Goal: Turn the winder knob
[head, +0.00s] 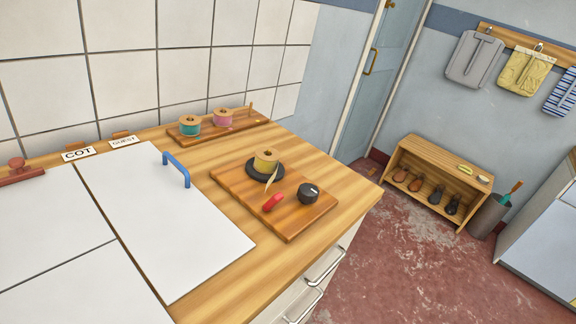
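The winder is a wooden board (285,221) on the wooden counter. A black round knob (309,193) with a small white mark sits at its right side and looks like the winder knob. A spool of yellow thread (265,162) stands on a black disc (253,175) at the back of the board. A red piece (273,202) lies in front of the spool, with a pale pointed strip between them. My gripper is not in view, so its state and its distance from the knob do not show.
A blue handle (177,168) stands up from a white panel (165,225) left of the board. A rack with teal and pink spools (215,124) is behind. A shoe shelf (435,183) and bin (487,215) stand on the floor at right. Open floor lies before the counter.

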